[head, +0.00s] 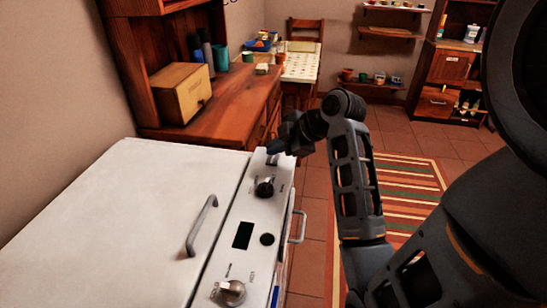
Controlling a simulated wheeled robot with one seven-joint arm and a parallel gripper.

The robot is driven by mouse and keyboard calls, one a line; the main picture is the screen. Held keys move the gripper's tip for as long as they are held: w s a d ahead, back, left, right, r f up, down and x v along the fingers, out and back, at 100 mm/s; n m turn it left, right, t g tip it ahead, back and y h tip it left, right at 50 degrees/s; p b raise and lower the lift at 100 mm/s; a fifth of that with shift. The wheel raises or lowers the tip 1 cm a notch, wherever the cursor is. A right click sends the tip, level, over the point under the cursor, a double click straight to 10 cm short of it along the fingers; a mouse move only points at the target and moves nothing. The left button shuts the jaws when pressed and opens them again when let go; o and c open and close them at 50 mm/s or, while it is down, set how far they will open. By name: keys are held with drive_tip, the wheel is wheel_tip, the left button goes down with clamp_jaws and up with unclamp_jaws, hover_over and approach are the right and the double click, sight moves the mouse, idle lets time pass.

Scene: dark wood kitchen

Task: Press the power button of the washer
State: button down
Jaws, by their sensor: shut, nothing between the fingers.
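The white washer (120,195) fills the lower left of the head view, with a curved grey handle (201,226) on its top. Its control panel (225,268) runs along the right side of the top. The panel carries a dark knob (264,187), a black rectangular display (243,235), a small round black button (267,239) and a silver knob (232,292). I cannot tell which control is the power button. My gripper (275,147) is shut and empty at the far end of the panel, beyond the dark knob. Whether it touches the panel is unclear.
A wooden counter (235,95) with a bread box (180,93) and cups stands behind the washer. Beyond it is a table (302,65) with a chair. A striped rug (410,190) lies on the open tiled floor to the right. Shelves line the far wall.

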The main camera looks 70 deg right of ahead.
sight(276, 160)
drive_tip(key=shift+f, duration=0.45)
drive_tip(key=shift+f, duration=0.1)
idle(0.4)
drive_tip(key=shift+r+p, duration=0.4)
drive_tip(key=shift+r, duration=0.2)
wheel_tip(276, 160, up, 6)
drive_tip(key=p, duration=0.5)
drive_tip(key=shift+p, duration=0.35)
